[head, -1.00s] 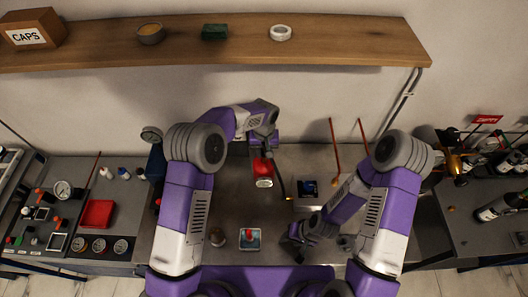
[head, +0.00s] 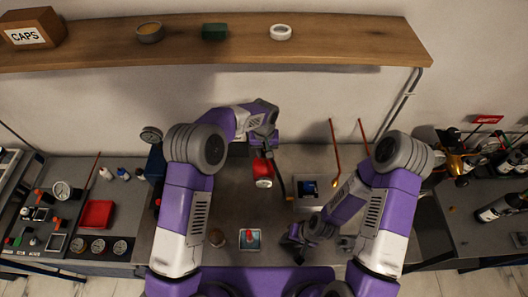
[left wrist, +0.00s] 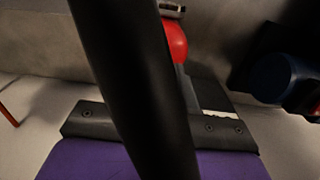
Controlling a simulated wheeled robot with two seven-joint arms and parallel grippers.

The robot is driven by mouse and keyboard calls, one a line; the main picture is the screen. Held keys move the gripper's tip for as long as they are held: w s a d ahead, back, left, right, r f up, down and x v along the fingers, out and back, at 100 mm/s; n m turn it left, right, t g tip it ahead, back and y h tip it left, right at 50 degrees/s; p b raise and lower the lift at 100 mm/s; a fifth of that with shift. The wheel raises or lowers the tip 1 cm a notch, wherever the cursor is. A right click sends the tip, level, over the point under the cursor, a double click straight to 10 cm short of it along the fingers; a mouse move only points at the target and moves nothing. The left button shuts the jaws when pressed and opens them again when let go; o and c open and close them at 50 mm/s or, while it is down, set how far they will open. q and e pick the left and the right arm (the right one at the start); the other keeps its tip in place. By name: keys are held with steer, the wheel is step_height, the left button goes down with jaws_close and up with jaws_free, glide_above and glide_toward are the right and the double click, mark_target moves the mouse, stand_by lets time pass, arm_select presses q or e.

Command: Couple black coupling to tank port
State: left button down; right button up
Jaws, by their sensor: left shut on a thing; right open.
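My left gripper (head: 263,152) hangs above the middle of the bench and is shut on a red-bodied part (head: 263,170) with a pale round end. That part also shows in the left wrist view (left wrist: 175,40), with a metal end. A thick black hose (left wrist: 135,85) crosses that view close to the camera. I cannot make out a separate black coupling. A dark blue tank (head: 155,163) stands left of the gripper, partly behind my left arm; its port is not clear. My right gripper (head: 296,240) is open and low over the bench front.
A small box with a blue top (head: 308,188) and a pad with a red knob (head: 249,238) are on the bench (head: 225,205). Two orange rods (head: 335,145) stand at the back. A red tray (head: 97,214) and several gauges lie left. A wooden shelf (head: 340,45) spans above.

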arm_select(q)
steer(key=shift+f, duration=0.15)
arm_select(e)
steer(key=shift+f, duration=0.15)
arm_select(q)
steer(key=shift+f+b, duration=0.35)
steer(key=shift+f, duration=0.05)
arm_select(e)
steer(key=shift+f, duration=0.25)
arm_select(q)
steer(key=shift+s+d+f+b, duration=0.2)
steer(key=shift+f+b, duration=0.2)
arm_select(e)
steer(key=shift+s+d+f, duration=0.15)
steer(key=shift+f, duration=0.2)
arm_select(q)
steer(key=shift+r, duration=0.2)
arm_select(e)
steer(key=shift+r, duration=0.1)
